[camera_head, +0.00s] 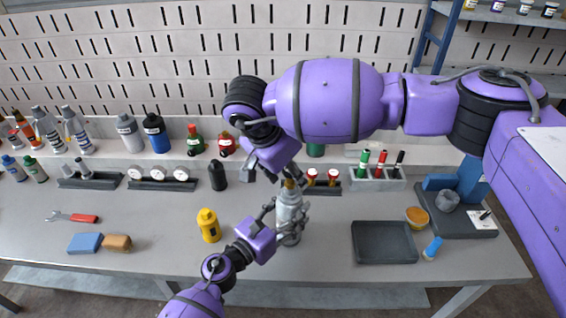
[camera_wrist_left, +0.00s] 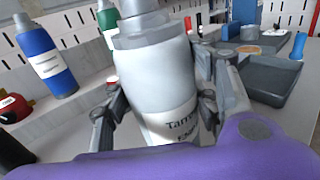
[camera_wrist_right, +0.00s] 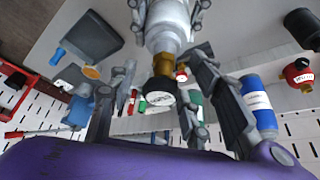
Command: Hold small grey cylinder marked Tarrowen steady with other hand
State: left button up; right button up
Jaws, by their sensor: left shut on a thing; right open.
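The small grey cylinder (camera_head: 289,204) stands upright on the workbench (camera_head: 335,262). In the left wrist view the cylinder (camera_wrist_left: 158,70) shows a white label reading "Tarro…", partly hidden. My left gripper (camera_head: 290,226) is shut around the cylinder's body, with one finger on each side. My right gripper (camera_head: 270,174) is open above the cylinder, near its top. In the right wrist view the cylinder's brass valve and dark, white-faced cap (camera_wrist_right: 160,92) lie between the open right fingers, with no clear contact.
A yellow bottle (camera_head: 208,225) stands left of the cylinder, and a black one (camera_head: 217,176) behind it. Racks with red-topped items (camera_head: 322,186) stand close behind. An empty dark tray (camera_head: 384,258) lies to the right. Bare bench lies between tray and cylinder.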

jog(key=shift+x, duration=0.85)
jog(key=shift+c, duration=0.2)
grip_shut()
jog(key=shift+c, duration=1.1)
grip_release()
